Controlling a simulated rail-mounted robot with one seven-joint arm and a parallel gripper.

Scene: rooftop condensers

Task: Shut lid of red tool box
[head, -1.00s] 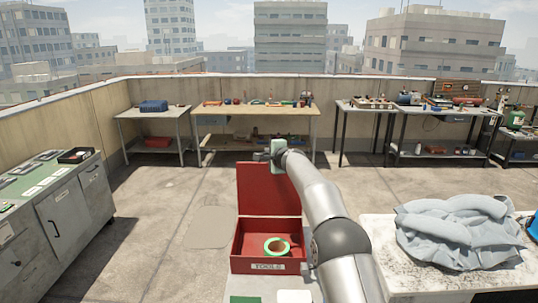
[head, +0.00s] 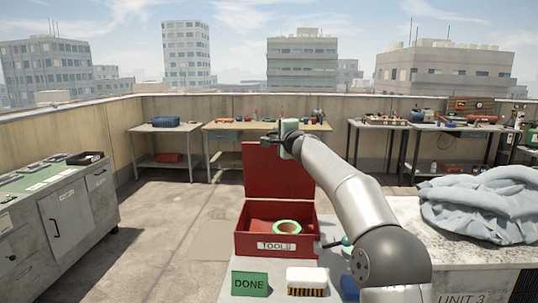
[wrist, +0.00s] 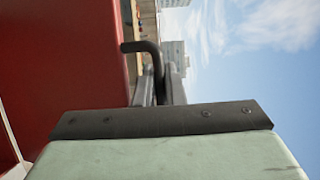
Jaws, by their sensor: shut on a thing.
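The red tool box (head: 242,243), labelled TOOLS, stands on a grey surface in front of me in the head view. Its red lid (head: 278,172) stands open, upright at the back. A green roll of tape (head: 287,228) lies inside the box. My gripper (head: 270,143) is at the top edge of the lid. In the wrist view the lid's red face (wrist: 60,70) fills the left side. There my fingers (wrist: 158,90) are shut around a dark bent bar (wrist: 143,47), which looks like the lid's handle. The exact contact is partly hidden.
A green DONE card (head: 249,284), a white brush-like block (head: 306,280) and a dark green-handled tool (head: 337,242) are near the box front and right. Grey cloth (head: 480,205) lies at right. A cabinet (head: 75,215) stands left. Open floor lies between.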

